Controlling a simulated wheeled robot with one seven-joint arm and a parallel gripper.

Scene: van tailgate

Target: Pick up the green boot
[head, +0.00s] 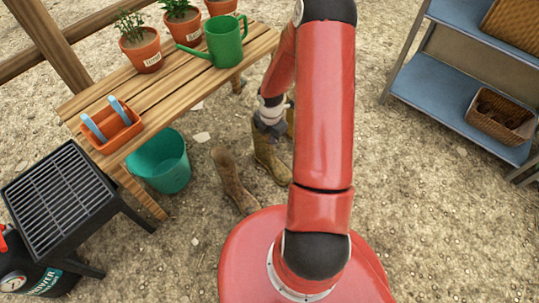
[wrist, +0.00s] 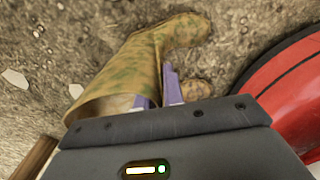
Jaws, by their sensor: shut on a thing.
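The green boot (head: 266,152), olive green with brown mottling, stands on the gravelly ground beside my red arm in the head view. My gripper (head: 270,128) is at its top edge, shut on the shaft wall. In the wrist view the boot (wrist: 138,62) runs from its open top at lower left to its toe at the upper right. The purple fingers (wrist: 168,88) sit at the rim. Another mottled toe (wrist: 197,90) shows just beyond the fingers. Whether the sole is off the ground cannot be told.
A teal bucket (head: 160,164), a wooden bench (head: 165,88) with a green watering can (head: 223,42) and a black grill (head: 60,195) are at left. A blue shelf (head: 440,98) with a basket (head: 497,119) is at right.

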